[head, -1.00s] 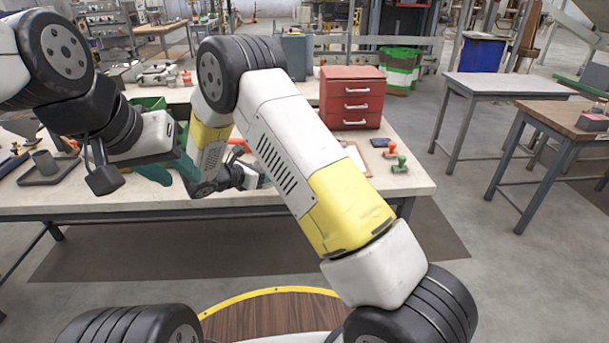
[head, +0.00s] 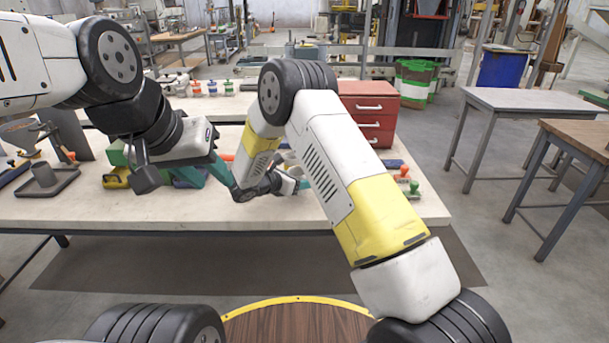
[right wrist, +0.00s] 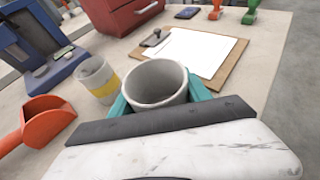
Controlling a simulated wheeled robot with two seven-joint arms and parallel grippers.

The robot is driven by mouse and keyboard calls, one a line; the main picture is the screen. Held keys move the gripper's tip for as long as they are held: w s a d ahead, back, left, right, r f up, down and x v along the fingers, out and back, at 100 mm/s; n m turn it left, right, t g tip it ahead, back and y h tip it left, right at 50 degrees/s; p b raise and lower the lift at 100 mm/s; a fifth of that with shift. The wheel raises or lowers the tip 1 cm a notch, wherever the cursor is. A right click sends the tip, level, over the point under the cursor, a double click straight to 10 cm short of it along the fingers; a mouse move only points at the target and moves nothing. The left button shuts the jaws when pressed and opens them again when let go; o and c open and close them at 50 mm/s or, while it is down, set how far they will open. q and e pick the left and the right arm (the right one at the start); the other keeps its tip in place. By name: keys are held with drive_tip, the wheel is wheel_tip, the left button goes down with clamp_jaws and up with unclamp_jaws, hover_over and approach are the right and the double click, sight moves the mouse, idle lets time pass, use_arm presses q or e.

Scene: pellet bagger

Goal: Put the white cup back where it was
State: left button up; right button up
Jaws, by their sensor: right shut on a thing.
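The white cup (right wrist: 157,82) stands upright between the teal fingers of my right gripper (right wrist: 160,97) in the right wrist view. The gripper is shut on it, and the cup looks empty. I cannot tell whether its base touches the table. In the head view my right gripper (head: 292,184) is low over the table near its front edge, partly hidden by my arm. My left gripper (head: 212,178) is just left of it, over the table, with its teal fingers apart and nothing visible between them.
A cup with a yellow band (right wrist: 98,80) stands left of the held cup, near an orange scoop (right wrist: 46,122) and a blue device (right wrist: 45,55). A clipboard (right wrist: 190,52) lies behind. Red drawers (head: 368,112) stand farther back. Bare tabletop shows right of the clipboard.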

drive_tip(key=shift+f, duration=1.35)
drive_tip(key=shift+f, duration=0.1)
drive_tip(key=o, duration=1.5)
drive_tip(key=shift+c, duration=0.2)
